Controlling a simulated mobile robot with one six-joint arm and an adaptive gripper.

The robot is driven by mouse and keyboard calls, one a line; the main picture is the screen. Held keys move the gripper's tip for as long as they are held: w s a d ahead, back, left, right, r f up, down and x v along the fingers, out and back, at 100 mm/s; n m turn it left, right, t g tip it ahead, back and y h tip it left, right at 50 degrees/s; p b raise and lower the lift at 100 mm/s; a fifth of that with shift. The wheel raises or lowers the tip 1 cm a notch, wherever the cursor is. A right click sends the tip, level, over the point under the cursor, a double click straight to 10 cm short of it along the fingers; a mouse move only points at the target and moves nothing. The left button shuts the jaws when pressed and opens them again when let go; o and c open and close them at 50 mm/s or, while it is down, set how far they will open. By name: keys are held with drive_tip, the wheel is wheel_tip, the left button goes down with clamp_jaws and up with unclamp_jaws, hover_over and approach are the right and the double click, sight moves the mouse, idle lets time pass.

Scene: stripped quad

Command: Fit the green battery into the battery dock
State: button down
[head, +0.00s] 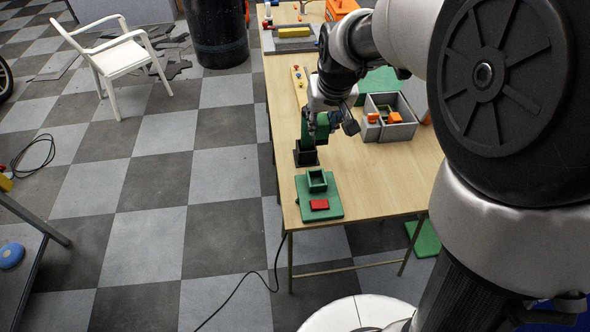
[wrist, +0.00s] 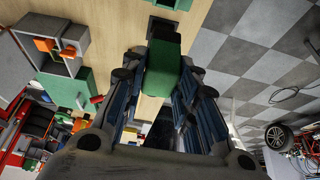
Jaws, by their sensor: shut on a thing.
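The green battery (head: 318,136) is held upright between the fingers of my gripper (head: 320,118). In the wrist view, the battery (wrist: 163,66) shows as a green block between the two dark fingers (wrist: 158,82). A green plate (head: 335,196) with a hollow green square socket (head: 317,180), seemingly the battery dock, lies nearer the table's front edge. The socket looks empty.
A red block (head: 319,204) sits on the green plate. A grey divided bin (head: 398,132) with orange pieces stands right of my gripper. A board with small coloured knobs (head: 298,78) lies behind. Bare tabletop (head: 375,177) lies right of the plate; the table's left edge is close.

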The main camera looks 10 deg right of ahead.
drive_tip(key=shift+w+d+f+b, duration=0.1)
drive_tip(key=shift+f+b, duration=1.2)
drive_tip(key=shift+f, duration=3.4)
drive_tip(key=shift+w+d+f+b, duration=0.1)
drive_tip(key=shift+f+b, duration=1.2)
drive_tip(key=shift+f, duration=3.4)
drive_tip(key=shift+f, duration=0.1)
drive_tip(key=shift+f, duration=0.15)
drive_tip(key=c, duration=1.2)
unclamp_jaws()
drive_tip(key=shift+s, duration=0.1)
drive_tip(key=shift+c, duration=0.2)
drive_tip(key=shift+r, duration=0.5)
drive_tip(key=p+v, duration=0.3)
drive_tip(key=v, duration=0.8)
drive_tip(key=shift+s+r, duration=0.15)
drive_tip(key=shift+r, duration=0.05)
